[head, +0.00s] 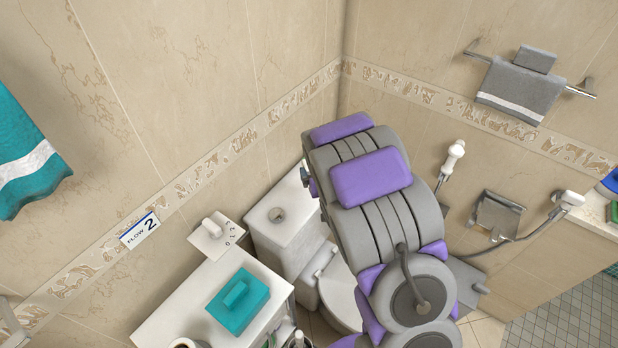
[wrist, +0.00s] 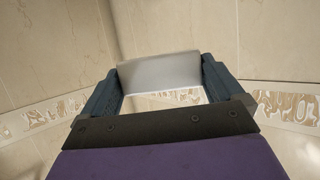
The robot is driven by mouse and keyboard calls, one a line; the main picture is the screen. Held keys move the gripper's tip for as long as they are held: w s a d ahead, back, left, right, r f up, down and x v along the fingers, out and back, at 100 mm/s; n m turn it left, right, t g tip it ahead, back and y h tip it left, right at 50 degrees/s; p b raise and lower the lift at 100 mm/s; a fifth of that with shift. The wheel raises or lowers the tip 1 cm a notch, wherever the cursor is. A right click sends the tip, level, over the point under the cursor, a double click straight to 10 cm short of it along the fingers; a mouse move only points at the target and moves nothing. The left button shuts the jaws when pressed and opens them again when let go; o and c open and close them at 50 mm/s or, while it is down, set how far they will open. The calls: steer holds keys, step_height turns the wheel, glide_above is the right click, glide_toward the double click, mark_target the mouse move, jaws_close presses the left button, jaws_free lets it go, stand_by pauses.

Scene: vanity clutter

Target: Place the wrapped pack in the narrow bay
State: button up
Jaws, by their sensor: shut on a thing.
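In the wrist view, my gripper (wrist: 161,82) has its two dark blue fingers on either side of a pale grey, smooth-faced block, which I take to be the wrapped pack (wrist: 158,71). The fingers are shut on it, and it is held up with tiled wall behind it. In the head view, my purple and grey arm covers the middle right; the pack does not show there and the fingers cannot be made out. I cannot pick out the narrow bay in either view.
A white cabinet (head: 180,307) stands at lower left with a teal block (head: 238,301) on top. A white toilet (head: 339,296) is beside it, partly behind my arm. A grey towel (head: 519,91) hangs on the right wall, a teal towel (head: 25,160) at far left.

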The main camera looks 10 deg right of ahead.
steer(key=s+a+f+n+y+p, duration=0.25)
steer(key=s+f+y, duration=0.2)
steer(key=f, duration=0.65)
steer(key=shift+n+g+h, duration=0.25)
steer(key=shift+n+g, duration=0.15)
steer(key=shift+n, duration=0.05)
steer(key=w+d+b, duration=0.1)
steer(key=w+b, duration=0.1)
steer(key=w, duration=0.2)
steer(key=w+f+b, duration=0.1)
steer(key=w+b, duration=0.1)
steer(key=w, duration=0.2)
steer(key=w+d+f+b, duration=0.1)
steer(key=w+b, duration=0.2)
steer(key=w, duration=0.2)
steer(key=shift+d, duration=0.3)
steer(key=shift+w+a+f, duration=0.1)
steer(key=shift+w+a, duration=0.05)
steer(key=shift+w, duration=0.45)
steer(key=shift+w+d+f+b, duration=0.15)
steer(key=shift+f+b, duration=0.3)
steer(key=shift+f, duration=0.45)
steer(key=shift+d+f+b, duration=0.15)
steer(key=shift+f+b, duration=0.3)
steer(key=shift+f, duration=0.4)
